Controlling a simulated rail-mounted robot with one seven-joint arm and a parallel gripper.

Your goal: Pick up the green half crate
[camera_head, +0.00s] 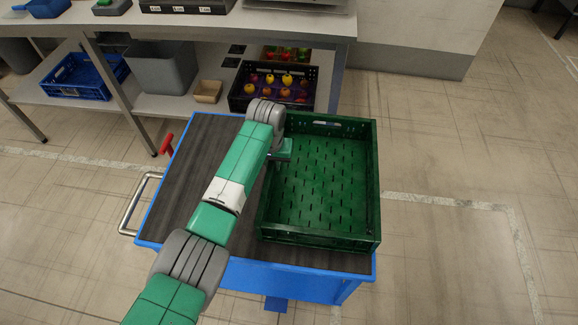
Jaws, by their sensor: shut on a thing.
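The green half crate (320,242) is empty and sits on the right part of a blue cart with a dark ribbed top (195,165). My gripper (284,150) is at the crate's left wall, toward its far end, and is shut on that wall. My wrist hides part of the left rim, and the fingertips are mostly hidden. I cannot tell whether the crate is lifted off the cart top.
A shelf table (220,25) stands behind the cart. On its lower shelf are a dark crate of fruit (240,103), a grey bin (160,70) and a blue crate (75,92). The cart has a metal handle (128,212) at left. The floor at right is clear.

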